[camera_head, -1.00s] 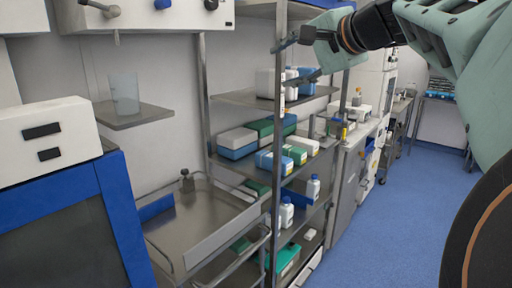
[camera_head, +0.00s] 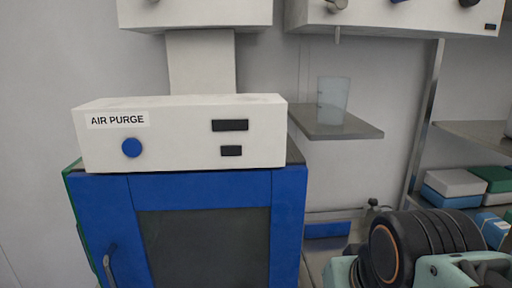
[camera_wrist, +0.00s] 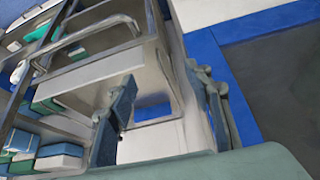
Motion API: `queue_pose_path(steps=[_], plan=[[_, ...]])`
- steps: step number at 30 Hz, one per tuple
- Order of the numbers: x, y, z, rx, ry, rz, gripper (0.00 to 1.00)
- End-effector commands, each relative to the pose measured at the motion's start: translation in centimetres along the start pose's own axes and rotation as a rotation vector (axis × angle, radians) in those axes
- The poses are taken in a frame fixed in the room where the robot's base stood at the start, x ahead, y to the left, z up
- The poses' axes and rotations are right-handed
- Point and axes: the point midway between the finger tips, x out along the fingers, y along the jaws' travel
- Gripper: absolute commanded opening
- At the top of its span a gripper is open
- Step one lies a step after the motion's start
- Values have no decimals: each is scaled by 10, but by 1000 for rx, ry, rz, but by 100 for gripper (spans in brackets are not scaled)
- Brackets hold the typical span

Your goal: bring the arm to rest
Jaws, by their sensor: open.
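My gripper (camera_wrist: 162,105) shows in the wrist view with its two fingers spread wide apart. It is open and nothing is between the fingers. Behind them lies a steel surface with a blue patch (camera_wrist: 152,112). In the head view, only dark rings and pale green links of my arm show at the bottom right, in front of the steel bench and shelf area. My fingertips are not visible in the head view.
A blue cabinet (camera_head: 200,190) carries a white air purge box (camera_head: 185,145). Shelving with boxes (camera_head: 453,184) stands at the right, close to my arm. White units (camera_head: 400,17) hang above.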

Motion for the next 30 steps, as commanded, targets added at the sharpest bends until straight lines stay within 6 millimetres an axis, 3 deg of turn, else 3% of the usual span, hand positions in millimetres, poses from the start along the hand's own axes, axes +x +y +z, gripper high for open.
queue_pose_path(steps=[1,9,15,20,30], plan=[[-24,0,-12,2,-3,-1,47],[-83,0,-45,6,-3,-3,47],[-116,1,-63,7,-3,-4,47],[-126,1,-68,8,-3,-4,47],[-126,1,-68,8,-2,-4,47]])
